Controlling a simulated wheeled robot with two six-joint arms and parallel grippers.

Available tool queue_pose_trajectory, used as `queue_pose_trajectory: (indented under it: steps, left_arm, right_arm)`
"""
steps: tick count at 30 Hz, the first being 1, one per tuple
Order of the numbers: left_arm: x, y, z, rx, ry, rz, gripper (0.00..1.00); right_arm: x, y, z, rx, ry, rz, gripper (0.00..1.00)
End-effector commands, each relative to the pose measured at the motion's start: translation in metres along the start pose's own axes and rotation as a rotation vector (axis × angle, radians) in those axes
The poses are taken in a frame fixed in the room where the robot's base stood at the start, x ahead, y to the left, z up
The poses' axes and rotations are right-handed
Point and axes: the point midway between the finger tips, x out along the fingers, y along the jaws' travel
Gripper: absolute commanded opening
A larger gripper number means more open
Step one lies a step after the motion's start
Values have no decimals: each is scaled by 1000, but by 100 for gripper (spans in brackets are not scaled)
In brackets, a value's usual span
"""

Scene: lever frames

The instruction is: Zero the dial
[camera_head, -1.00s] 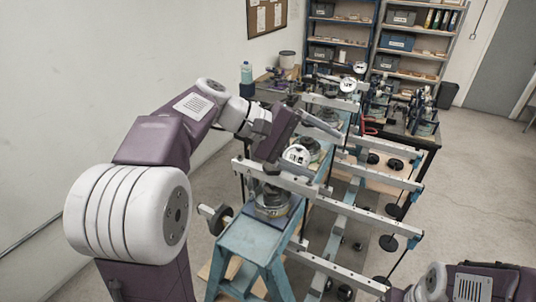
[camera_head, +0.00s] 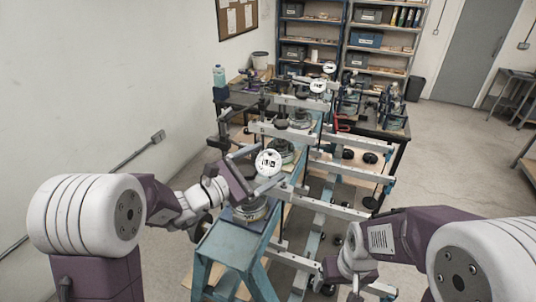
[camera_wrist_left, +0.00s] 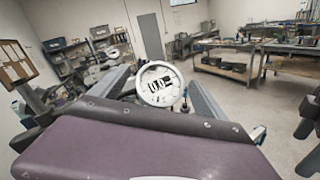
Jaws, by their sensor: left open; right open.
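The nearest round white dial (camera_head: 268,163) stands upright on the near lever frame, above a round metal base (camera_head: 250,210). It also shows in the left wrist view (camera_wrist_left: 160,84), with dark marks on its face. My left gripper (camera_head: 262,167) is open, its two fingers spread on either side of the dial in the picture. In the left wrist view the dial appears between the fingers; I cannot tell whether either touches it. My right gripper (camera_head: 338,272) is low at the right, away from the dial, with its fingertips hard to make out.
Several horizontal lever beams (camera_head: 345,172) with hanging black weights (camera_head: 371,202) extend right of the dial. More dials (camera_head: 318,86) stand farther back. A blue stand (camera_head: 235,245) supports the near frame. Shelves (camera_head: 370,40) line the back; open floor lies at the right.

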Motion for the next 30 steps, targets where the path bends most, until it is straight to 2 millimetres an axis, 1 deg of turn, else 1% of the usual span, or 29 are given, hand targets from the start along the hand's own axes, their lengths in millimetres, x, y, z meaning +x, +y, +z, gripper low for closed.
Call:
queue_pose_trajectory:
  steps: [1,4,12,14,15,17,18,19,21,23,27,30]
  left_arm:
    - [7,1,3,-1,-1,-3,85]
    - [15,0,2,1,-1,-2,85]
    - [17,0,0,1,-1,1,85]
    - [17,0,0,1,-1,1,68]
    - [17,0,0,1,-1,1,57]
    - [17,0,0,1,-1,0,41]
    - [17,0,0,1,-1,1,29]
    - [17,0,0,1,-1,1,23]
    - [17,0,-1,0,-1,3,23]
    - [17,-2,-4,-10,-2,17,23]
    - [17,-5,-8,-75,-5,99,23]
    - [17,-4,-6,-122,-6,158,23]
  right_arm:
    - [-7,0,-1,0,0,0,85]
    - [-10,0,-1,0,0,0,85]
    - [-9,0,-1,0,0,0,85]
    - [-9,0,-1,0,0,0,85]
    - [-9,0,-1,0,0,0,85]
    - [-9,0,-1,0,0,0,85]
    - [-9,0,-1,0,0,0,85]
    - [-9,0,-1,0,0,0,85]
    - [-7,0,-1,0,0,0,85]
    - [2,0,0,0,0,0,85]
    - [35,1,4,0,0,0,85]
    - [51,1,5,0,-1,0,85]
